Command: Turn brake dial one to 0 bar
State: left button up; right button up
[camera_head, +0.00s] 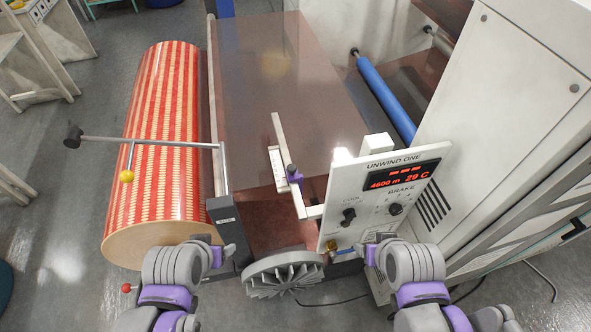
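The control panel (373,182), labelled UNWIND ONE, stands at the right of centre. It has a red lit display (399,178) reading 4600 m and 29 C. Below the word BRAKE is a small black dial (395,209); its pointer setting is too small to read. A second black knob (348,216) sits left of it on the panel. My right gripper (366,251) is in front of the panel's lower edge, below both knobs and apart from the brake dial. My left gripper (231,251) is left of the panel, by the dark post. The finger gaps are unclear.
A large red and cream striped roll (158,145) lies at the left, with a rod and yellow ball (126,176) across it. A grey finned wheel (284,275) sits between my grippers. A brass fitting (331,246) is at the panel's bottom left. A white cabinet (500,120) stands right.

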aim_at(395, 209)
jog(key=k+l+z, duration=0.1)
jog(key=z, duration=1)
